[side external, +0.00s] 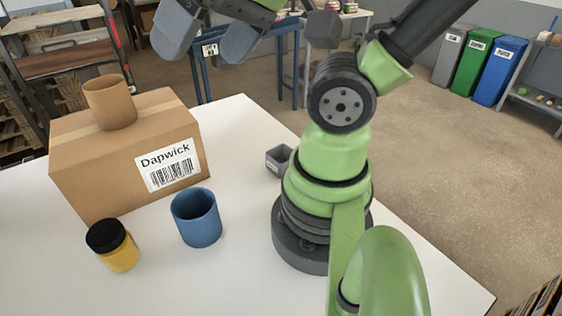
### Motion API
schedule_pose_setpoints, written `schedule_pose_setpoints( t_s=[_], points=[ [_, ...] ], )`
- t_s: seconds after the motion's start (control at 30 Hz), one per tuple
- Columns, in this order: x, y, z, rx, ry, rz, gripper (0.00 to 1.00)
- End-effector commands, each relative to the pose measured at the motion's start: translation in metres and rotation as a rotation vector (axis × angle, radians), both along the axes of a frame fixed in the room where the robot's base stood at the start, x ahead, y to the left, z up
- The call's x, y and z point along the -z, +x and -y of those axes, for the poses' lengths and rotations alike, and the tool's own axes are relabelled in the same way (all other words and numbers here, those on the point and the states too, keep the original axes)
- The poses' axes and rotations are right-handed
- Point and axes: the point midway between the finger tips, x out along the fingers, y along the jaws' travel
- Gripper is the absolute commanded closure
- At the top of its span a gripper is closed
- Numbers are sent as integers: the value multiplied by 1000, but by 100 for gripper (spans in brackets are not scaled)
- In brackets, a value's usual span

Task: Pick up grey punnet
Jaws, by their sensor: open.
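The grey punnet (277,160) is a small open grey box on the white table, just behind and left of my arm's base. My arm hides its right part. My gripper (204,42) is at the top of the side external view, high above the table and well above the punnet. Its two grey-blue fingers are spread apart with nothing between them, so it is open and empty.
A cardboard box (110,165) labelled Dapwick stands at the left with a brown cup (110,103) on top. A blue cup (196,218) and a yellow jar with black lid (113,246) stand in front. The white table (225,280) is clear at the front.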

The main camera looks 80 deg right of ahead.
Motion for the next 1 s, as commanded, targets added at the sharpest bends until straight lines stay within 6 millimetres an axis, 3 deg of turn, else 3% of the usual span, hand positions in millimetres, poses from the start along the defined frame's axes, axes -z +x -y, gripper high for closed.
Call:
schedule_pose_setpoints(
  t_s=[0.07, 0.13, 0.4, 0.53, 0.77, 0.87, 1.0],
  points=[
    [0, 0, 0, 0, 0, 0, 0],
    [0, 0, 0, 0, 0, 0, 8],
    [1, 1, 1, 4, -2, -3, 8],
    [10, 11, 13, 45, -35, -46, 8],
    [64, 38, 80, 196, -143, -251, 8],
    [95, 36, 113, 244, -165, -355, 8],
    [141, 19, 152, 289, -156, -492, 8]
  ],
)
